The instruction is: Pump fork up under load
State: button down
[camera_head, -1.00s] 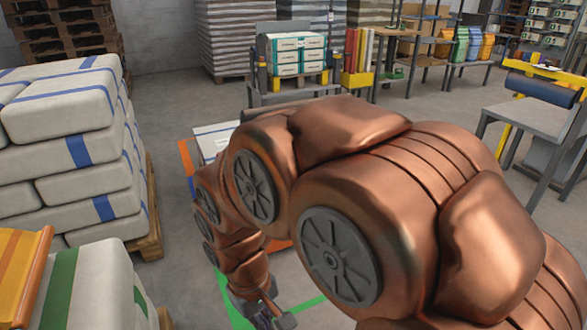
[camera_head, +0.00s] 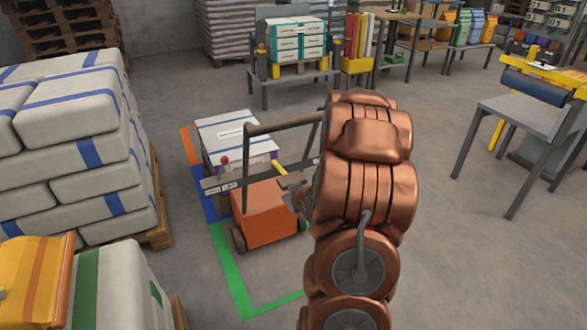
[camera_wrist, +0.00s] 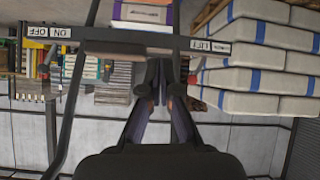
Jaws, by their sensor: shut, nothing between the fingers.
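The orange lift truck (camera_head: 265,212) stands on the floor with a dark upright frame and a dark crossbar (camera_head: 222,184). A red-knobbed lever (camera_head: 224,161) and a yellow lever (camera_head: 279,169) rise by the crossbar. In the wrist view, upside down, the crossbar (camera_wrist: 160,42) bears a LIFT label (camera_wrist: 210,46) and an ON/OFF label (camera_wrist: 47,32). My gripper (camera_wrist: 160,64) is shut and empty close to the crossbar; contact cannot be told.
Stacked white sacks (camera_head: 75,150) on a pallet stand close at left. Green and blue floor lines (camera_head: 232,285) edge the truck's bay. A grey table (camera_head: 525,115) stands at right. Open floor (camera_head: 440,230) lies between it and my arm.

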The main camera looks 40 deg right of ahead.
jog(key=s+d+r+m+t+h+p, duration=0.1)
jog(key=d+r+t+p, duration=0.2)
jog(key=d+r+t, duration=0.1)
jog(key=d+r, duration=0.1)
jog(key=d, duration=0.1)
jog(key=shift+s+d+m+h, duration=0.2)
jog(key=shift+d+m+h, duration=0.1)
jog(key=shift+m+h, duration=0.1)
jog(key=p, duration=0.2)
send_over(293, 181)
notch_tip(293, 181, down, 3)
jog(key=shift+d+f, duration=0.1)
jog(key=shift+f, duration=1.55)
jog(key=shift+f, duration=0.1)
